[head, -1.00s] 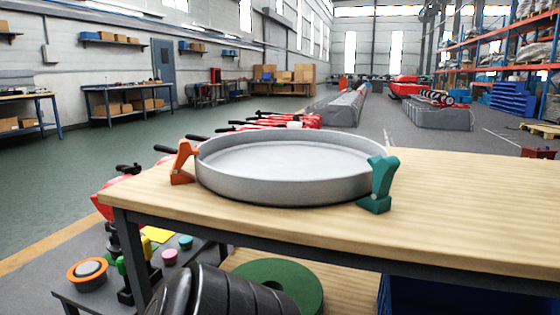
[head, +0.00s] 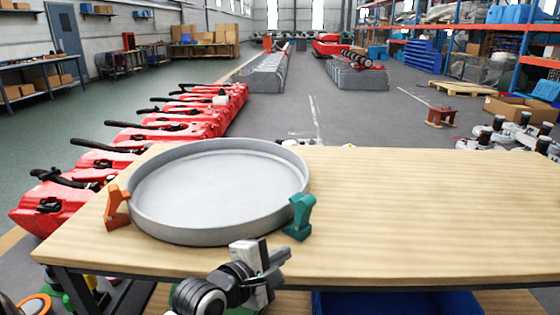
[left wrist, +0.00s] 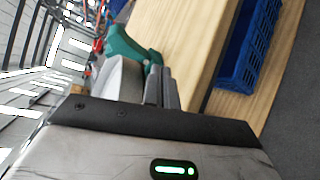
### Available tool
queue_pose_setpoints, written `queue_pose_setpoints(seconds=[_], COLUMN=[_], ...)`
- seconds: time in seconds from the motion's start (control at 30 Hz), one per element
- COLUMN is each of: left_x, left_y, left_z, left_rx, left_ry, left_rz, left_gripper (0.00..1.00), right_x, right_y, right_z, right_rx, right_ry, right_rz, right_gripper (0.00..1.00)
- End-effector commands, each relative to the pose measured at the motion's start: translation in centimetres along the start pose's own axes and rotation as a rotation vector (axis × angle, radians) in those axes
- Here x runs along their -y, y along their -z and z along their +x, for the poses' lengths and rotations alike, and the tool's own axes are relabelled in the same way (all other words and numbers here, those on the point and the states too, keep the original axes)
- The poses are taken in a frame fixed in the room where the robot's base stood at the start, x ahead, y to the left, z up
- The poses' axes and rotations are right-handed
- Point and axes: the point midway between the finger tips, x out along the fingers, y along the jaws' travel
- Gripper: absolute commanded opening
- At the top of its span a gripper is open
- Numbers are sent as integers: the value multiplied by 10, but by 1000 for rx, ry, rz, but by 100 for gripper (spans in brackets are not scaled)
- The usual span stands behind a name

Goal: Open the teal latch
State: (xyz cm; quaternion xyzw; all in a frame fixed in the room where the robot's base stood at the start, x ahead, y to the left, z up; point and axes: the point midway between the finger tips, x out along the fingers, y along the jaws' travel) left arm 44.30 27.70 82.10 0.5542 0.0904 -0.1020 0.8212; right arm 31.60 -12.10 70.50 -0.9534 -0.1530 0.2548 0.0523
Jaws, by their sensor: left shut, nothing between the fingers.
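The teal latch (head: 299,216) stands upright at the right front rim of a round grey metal lid (head: 215,185) on the wooden table. My left gripper (head: 284,254) is shut and empty, below and slightly left of the teal latch, near the table's front edge. In the left wrist view the teal latch (left wrist: 128,45) shows just beyond the shut fingers (left wrist: 161,88). The gripper appears apart from the latch. An orange latch (head: 116,207) stands at the left rim of the lid. My right gripper is not in view.
The wooden table (head: 430,210) is bare right of the lid. A blue crate (left wrist: 250,45) sits below the table's front edge. Red scrubber machines (head: 165,130) stand in a row behind the table at left.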

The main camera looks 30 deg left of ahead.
Motion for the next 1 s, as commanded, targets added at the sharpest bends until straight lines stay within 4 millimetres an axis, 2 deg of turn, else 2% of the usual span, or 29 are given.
queue_pose_setpoints(seconds=[0.03,0.1,0.23,0.37,0.8,1.0], left_x=[-36,-57,-77,-81,-82,-83], left_y=[4,15,29,35,44,45], left_z=[-5,-7,-9,-3,70,88], left_rx=[-31,-61,-92,-100,-100,-99], left_ry=[-14,-33,-57,-68,-67,-68], left_rz=[-134,-297,-496,-565,-562,-563], left_gripper=[0,0,0,0,0,0], right_x=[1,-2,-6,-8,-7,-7], right_y=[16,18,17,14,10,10], right_z=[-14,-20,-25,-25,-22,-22], right_rx=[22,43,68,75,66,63], right_ry=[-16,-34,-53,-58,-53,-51], right_rz=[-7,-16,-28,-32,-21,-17], right_gripper=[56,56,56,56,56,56])
